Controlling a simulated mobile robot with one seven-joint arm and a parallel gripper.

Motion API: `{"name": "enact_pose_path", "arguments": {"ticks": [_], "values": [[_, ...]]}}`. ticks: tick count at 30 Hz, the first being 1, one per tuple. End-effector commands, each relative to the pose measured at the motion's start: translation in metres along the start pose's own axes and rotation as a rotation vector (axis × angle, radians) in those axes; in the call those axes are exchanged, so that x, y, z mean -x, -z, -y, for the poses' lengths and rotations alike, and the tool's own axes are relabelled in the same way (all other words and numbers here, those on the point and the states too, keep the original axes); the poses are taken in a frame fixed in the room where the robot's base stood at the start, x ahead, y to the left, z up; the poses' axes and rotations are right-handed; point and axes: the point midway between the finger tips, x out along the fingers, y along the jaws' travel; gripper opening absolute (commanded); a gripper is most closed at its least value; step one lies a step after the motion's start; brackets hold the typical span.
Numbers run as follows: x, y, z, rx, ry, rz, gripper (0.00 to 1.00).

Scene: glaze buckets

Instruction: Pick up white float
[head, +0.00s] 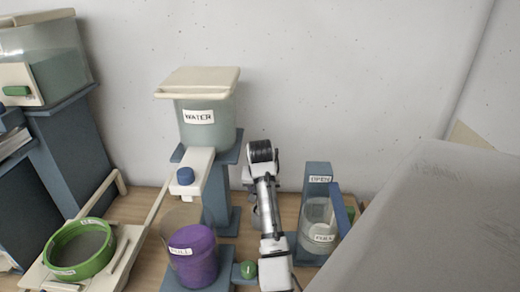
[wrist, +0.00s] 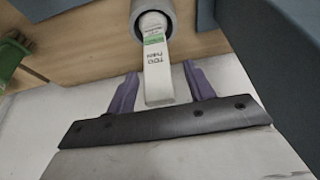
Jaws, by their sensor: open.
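A white flat-sided bar (wrist: 155,62), which looks like the white float, stands out of a round grey holder (wrist: 136,12) in the wrist view. It has a green band and small dark lettering that I cannot read surely. My gripper (wrist: 162,88) is open, its two purple fingers on either side of the bar's near end. Gaps show between the bar and both fingers, and I cannot tell how far down they reach. In the head view my arm covers most of this spot, and the float cannot be made out there.
A purple bucket (head: 193,256) and a green-rimmed sieve (head: 79,248) stand to the left. A water tank (head: 206,122) stands behind on a blue stand. A clear container (head: 318,236) labelled FULL is close on the right. The wall is behind.

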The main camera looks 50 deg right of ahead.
Motion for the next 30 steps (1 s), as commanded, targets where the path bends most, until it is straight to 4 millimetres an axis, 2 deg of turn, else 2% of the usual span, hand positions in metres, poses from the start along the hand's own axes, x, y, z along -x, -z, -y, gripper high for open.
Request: {"name": "enact_pose_path", "arguments": {"ticks": [4,5,16,30], "values": [[0.0004,0.0003,0.0000,0.000,0.000,-0.001,0.53],[0.0005,0.0003,0.0000,0.000,0.000,-0.001,0.50],[0.0006,0.0003,0.0002,0.000,0.000,0.000,0.02],[0.0058,0.0040,0.0016,0.001,0.000,-0.002,0.00]]}}
